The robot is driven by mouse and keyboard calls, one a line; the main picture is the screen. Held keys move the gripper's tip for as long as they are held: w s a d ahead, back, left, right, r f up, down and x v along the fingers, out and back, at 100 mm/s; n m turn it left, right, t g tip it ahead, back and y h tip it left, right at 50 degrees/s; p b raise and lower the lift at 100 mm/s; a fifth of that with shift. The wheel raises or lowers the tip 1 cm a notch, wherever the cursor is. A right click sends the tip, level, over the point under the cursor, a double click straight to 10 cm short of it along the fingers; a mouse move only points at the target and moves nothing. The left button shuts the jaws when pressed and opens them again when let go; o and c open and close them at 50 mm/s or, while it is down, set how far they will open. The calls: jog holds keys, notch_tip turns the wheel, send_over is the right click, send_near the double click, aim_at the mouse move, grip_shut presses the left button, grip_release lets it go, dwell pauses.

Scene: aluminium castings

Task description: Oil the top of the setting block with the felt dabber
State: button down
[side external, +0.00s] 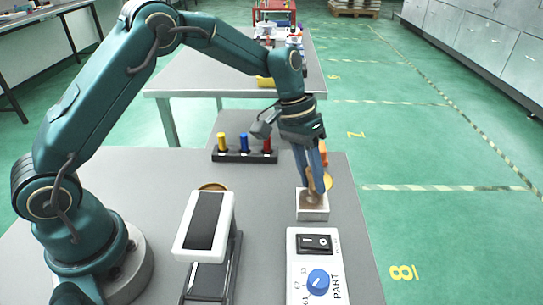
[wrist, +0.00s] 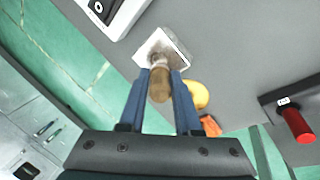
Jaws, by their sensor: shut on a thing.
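The setting block (side external: 313,213) is a small pale square block near the right edge of the grey table. It also shows in the wrist view (wrist: 178,43), just beyond the fingertips. My gripper (side external: 312,187) points down over it, its blue fingers shut on the felt dabber (wrist: 159,88). The dabber has a tan, rounded handle and a paler lower end. In the wrist view (wrist: 160,78) the fingers flank it. Its lower end is at the block's top; I cannot tell whether it touches. A brownish patch shows on the block's top in the side view.
A control panel (side external: 305,275) with a black switch and blue knob stands just in front of the block. A yellow round thing (wrist: 198,94) and an orange piece (wrist: 210,125) lie behind it. A dark rack (side external: 230,157) holds yellow, blue and red items. A white-topped device (side external: 187,241) stands left.

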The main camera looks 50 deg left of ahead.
jog(key=shift+s+d+f, duration=0.1)
jog(key=shift+s+d, duration=0.5)
jog(key=shift+d, duration=0.05)
jog(key=shift+s+d, duration=1.05)
jog(key=shift+s, duration=0.05)
jog(key=shift+s+a, duration=0.2)
jog(key=shift+s, duration=0.05)
jog(key=shift+s+a, duration=0.15)
jog(key=shift+a, duration=0.15)
jog(key=shift+w+a, duration=2.4)
jog(key=shift+w, duration=0.1)
jog(key=shift+s+d, duration=2.6)
notch_tip(320, 180, up, 3)
jog(key=shift+w+a+f, duration=0.1)
jog(key=shift+w+f, duration=0.05)
jog(key=shift+f, duration=0.05)
jog(key=shift+r, duration=2.85)
